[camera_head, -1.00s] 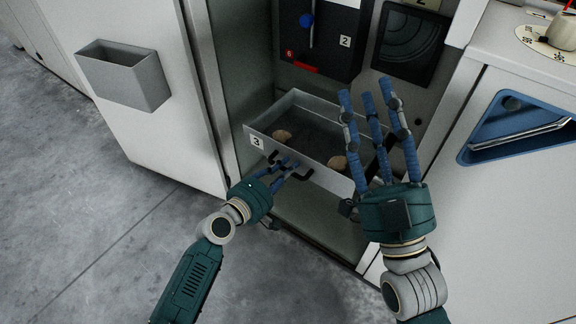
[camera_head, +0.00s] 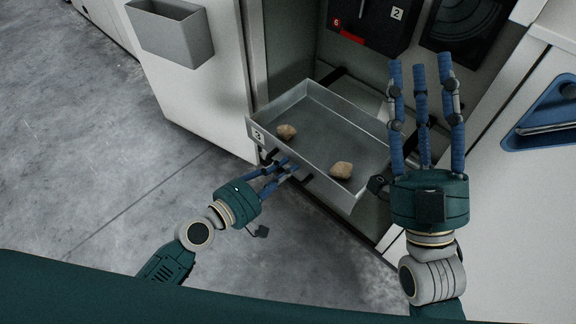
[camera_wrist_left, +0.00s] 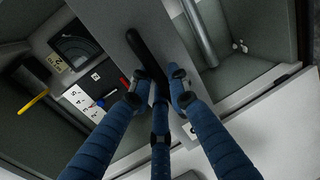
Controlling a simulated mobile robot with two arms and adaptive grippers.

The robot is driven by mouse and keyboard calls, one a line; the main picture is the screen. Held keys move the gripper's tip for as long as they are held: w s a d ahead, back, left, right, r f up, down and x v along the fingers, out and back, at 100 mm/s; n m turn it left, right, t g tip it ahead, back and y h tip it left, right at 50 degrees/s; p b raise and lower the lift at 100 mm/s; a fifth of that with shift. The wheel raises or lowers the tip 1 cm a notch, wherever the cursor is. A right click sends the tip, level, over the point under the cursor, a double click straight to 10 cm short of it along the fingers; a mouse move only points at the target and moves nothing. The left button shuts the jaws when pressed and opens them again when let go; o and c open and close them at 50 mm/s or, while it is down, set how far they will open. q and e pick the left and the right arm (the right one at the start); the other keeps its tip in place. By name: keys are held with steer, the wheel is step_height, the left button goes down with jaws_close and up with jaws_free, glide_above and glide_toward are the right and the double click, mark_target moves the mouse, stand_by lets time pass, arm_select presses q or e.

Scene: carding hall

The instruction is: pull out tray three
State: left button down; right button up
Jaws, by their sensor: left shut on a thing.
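Tray three (camera_head: 318,171) is a grey metal drawer with a "3" label at its front left corner. It sticks well out of the open cabinet and holds two tan lumps, one on the left (camera_head: 287,131) and one on the right (camera_head: 341,170). My left gripper (camera_head: 284,168) is shut on the tray's dark front handle. In the left wrist view the black handle (camera_wrist_left: 143,50) runs between the blue fingers, against the grey tray front. My right gripper (camera_head: 422,75) is open and empty, fingers pointing up, to the right of the tray; it hides part of the cabinet's right side.
A grey open bin (camera_head: 172,36) hangs on the white cabinet door at the left. A dark panel (camera_head: 372,22) labelled 2 is above the tray. A white unit with a blue recess (camera_head: 545,118) stands at the right. The floor (camera_head: 110,150) at the left is clear.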

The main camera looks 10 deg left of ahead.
arm_select(q)
steer(key=shift+a+f, duration=0.1)
steer(key=c, duration=1.7)
jaws_free()
steer(key=shift+o, duration=0.2)
steer(key=shift+s, duration=0.1)
steer(key=v, duration=1.1)
steer(key=shift+s+a, duration=0.25)
steer(key=shift+a, duration=0.05)
